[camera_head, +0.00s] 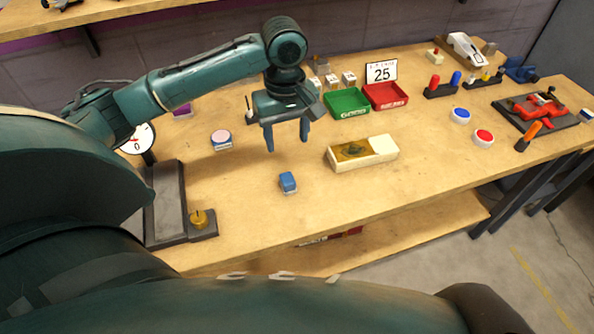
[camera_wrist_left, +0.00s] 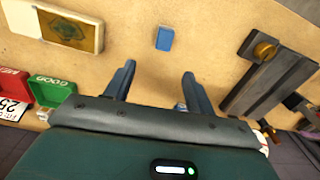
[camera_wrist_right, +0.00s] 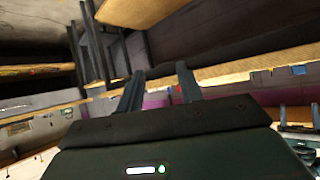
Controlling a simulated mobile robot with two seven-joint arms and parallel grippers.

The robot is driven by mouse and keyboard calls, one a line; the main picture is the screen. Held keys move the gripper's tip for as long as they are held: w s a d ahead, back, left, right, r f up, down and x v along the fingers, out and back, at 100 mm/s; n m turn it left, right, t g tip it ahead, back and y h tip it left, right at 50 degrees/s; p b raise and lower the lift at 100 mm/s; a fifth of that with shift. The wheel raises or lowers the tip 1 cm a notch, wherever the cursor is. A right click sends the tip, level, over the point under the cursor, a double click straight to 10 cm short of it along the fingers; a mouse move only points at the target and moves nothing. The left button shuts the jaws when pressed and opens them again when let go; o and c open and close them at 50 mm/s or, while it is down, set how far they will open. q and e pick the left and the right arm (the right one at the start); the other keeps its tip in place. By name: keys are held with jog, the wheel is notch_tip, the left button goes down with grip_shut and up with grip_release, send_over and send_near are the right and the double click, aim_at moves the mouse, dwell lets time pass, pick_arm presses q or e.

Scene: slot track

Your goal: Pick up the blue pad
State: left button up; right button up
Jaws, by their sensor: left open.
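The blue pad (camera_head: 288,183) is a small blue block with a pale lower edge, lying alone on the wooden table. It also shows in the left wrist view (camera_wrist_left: 165,38), beyond the fingertips and roughly in line with the gap between them. My left gripper (camera_head: 287,145) is open and empty, its fingers pointing down, above and behind the pad and apart from it. My right gripper (camera_wrist_right: 160,68) shows only in its own wrist view, with its fingers apart and nothing between them. The pad is not seen there.
A cream box with a brownish top (camera_head: 383,148) lies right of the pad. Green (camera_head: 347,103) and red (camera_head: 386,96) trays stand behind. A dark track (camera_head: 165,205) with a brass knob (camera_head: 199,218) is at left. A pink-topped round button (camera_head: 221,138) stands behind left. Table around the pad is clear.

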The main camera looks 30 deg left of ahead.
pick_arm(q)
send_over(287, 177)
notch_tip(287, 177, down, 6)
jog(key=shift+w+a+f, duration=0.1)
jog(key=shift+a, duration=0.05)
jog(key=shift+f, duration=3.05)
jog(key=c, duration=1)
